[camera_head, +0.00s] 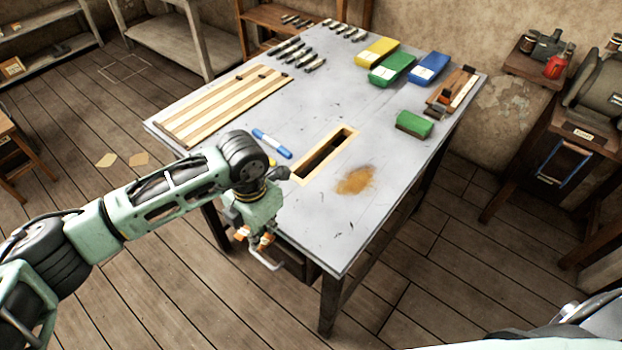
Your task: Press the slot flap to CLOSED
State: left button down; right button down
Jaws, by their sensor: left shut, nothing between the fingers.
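The slot (325,155) is a long dark opening with a tan frame, set in the grey table top. Its inside looks dark and open; I cannot make out a separate flap or any label on it. My left gripper (258,243) points down at the table's near left edge, in front of and below the slot's near end, apart from it. Its fingers are shut with nothing between them. My left wrist is close to the slot's near left corner. My right gripper is not in view.
A blue and white marker (272,143) lies left of the slot. A brown stain (355,180) is on its right. Yellow (377,52), green (391,69) and blue (429,68) boxes stand at the back. A striped wooden board (222,107) lies far left. The near right table top is clear.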

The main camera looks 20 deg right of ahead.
aim_at(263, 241)
pick_arm(q)
jog(key=shift+f+b, duration=2)
jog(key=shift+f, duration=0.15)
jog(key=shift+r, duration=0.2)
jog(key=shift+r+p, duration=0.75)
jog(key=shift+r, duration=1.25)
jog(key=shift+r+p, duration=0.9)
jog(key=shift+r, duration=1.1)
